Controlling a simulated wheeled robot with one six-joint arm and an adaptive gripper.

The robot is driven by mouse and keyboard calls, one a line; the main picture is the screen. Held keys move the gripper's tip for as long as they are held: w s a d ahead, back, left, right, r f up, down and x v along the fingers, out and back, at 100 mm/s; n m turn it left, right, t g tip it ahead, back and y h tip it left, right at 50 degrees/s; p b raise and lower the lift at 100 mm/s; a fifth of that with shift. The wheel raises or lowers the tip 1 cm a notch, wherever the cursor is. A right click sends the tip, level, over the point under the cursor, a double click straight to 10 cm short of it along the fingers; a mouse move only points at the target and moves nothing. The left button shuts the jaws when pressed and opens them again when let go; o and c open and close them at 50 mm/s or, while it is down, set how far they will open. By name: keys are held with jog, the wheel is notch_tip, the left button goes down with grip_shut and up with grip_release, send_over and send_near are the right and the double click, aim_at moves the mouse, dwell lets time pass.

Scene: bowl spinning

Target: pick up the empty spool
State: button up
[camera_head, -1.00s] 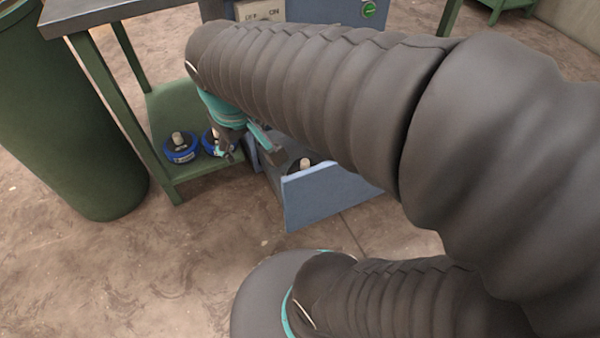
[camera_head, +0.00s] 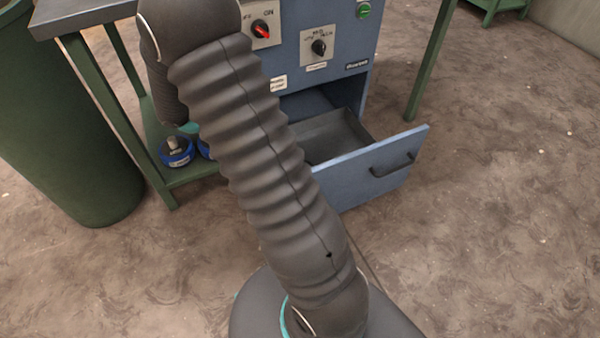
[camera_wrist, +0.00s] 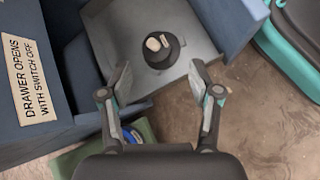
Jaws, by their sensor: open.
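A dark round spool (camera_wrist: 163,52) with a pale stub on top sits in the open drawer (camera_wrist: 117,30) in the wrist view. No thread shows on it. My gripper (camera_wrist: 160,68) is open, its two fingers spread on either side below the spool in the picture, with nothing between them. The spool is beyond the fingertips and apart from them. In the head view the open drawer (camera_head: 375,173) shows right of my arm, and the part of its inside in sight is bare. There my arm hides the spool and my gripper.
The drawer belongs to a blue cabinet (camera_head: 335,80) with switches. Blue spools (camera_head: 176,152) stand on a green shelf (camera_head: 190,176) at left. A green bin (camera_head: 65,130) stands at far left. The floor at right is clear. A label (camera_wrist: 28,78) is beside the drawer.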

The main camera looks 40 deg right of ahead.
jog(key=w+d+f+n+h, duration=0.2)
jog(key=f+n, duration=0.1)
jog(key=f, duration=0.7)
jog(key=w+d+f+n+h, duration=0.2)
jog(key=f+n, duration=0.2)
jog(key=f, duration=0.6)
jog(key=shift+h, duration=0.3)
jog(key=x, duration=1.4)
jog(key=shift+a+f+b, duration=0.1)
jog(key=shift+f+b, duration=0.2)
jog(key=shift+b, duration=0.1)
jog(key=shift+c, duration=0.2)
grip_shut()
